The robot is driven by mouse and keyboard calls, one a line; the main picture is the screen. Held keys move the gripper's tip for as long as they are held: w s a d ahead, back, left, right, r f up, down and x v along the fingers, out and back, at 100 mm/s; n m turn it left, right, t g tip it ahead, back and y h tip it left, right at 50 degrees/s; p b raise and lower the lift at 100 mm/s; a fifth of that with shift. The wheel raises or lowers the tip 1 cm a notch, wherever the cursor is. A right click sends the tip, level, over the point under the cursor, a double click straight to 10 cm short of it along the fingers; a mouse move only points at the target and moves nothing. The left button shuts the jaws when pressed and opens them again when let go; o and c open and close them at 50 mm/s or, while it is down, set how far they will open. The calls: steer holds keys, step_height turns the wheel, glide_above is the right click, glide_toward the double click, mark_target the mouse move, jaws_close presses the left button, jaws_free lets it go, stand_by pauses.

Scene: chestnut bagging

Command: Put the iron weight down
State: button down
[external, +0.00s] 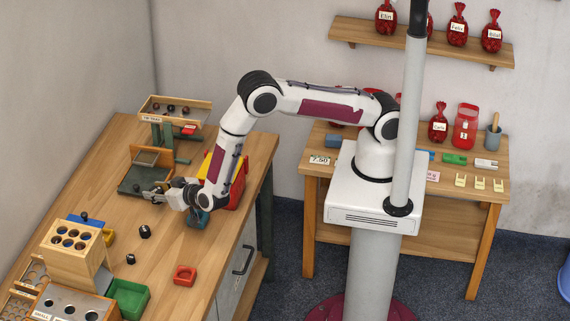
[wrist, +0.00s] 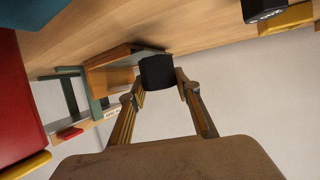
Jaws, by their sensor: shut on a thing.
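My gripper (external: 155,191) is over the left workbench, beside the green base of a wooden-sided stand (external: 130,183). In the wrist view my gripper (wrist: 160,84) has a dark, blocky iron weight (wrist: 157,71) between its fingertips. The wrist view does not clearly show whether the held weight touches the bench. Two other black weights stand on the bench (external: 145,231) and (external: 131,259), nearer the front. One black weight with pale marking also shows at the upper right of the wrist view (wrist: 264,9).
A red and yellow box (external: 236,190) and a teal item (external: 197,218) are close to my wrist. A raised wooden tray (external: 152,109) stands behind. A holed wooden block (external: 68,262), green bin (external: 137,290) and red square piece (external: 185,275) are in front.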

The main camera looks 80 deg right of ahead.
steer(key=shift+f, duration=1.8)
steer(key=shift+f, duration=0.15)
steer(key=c, duration=1.5)
jaws_free()
steer(key=shift+o, duration=0.2)
steer(key=shift+s+a+r, duration=0.25)
steer(key=shift+s+r, duration=0.1)
steer(key=shift+s, duration=0.15)
steer(key=v, duration=1)
steer(key=shift+s+a+r, duration=0.1)
steer(key=shift+s+a, duration=0.05)
steer(key=shift+s, duration=0.2)
steer(key=shift+w+r, duration=0.1)
steer(key=shift+r, duration=0.05)
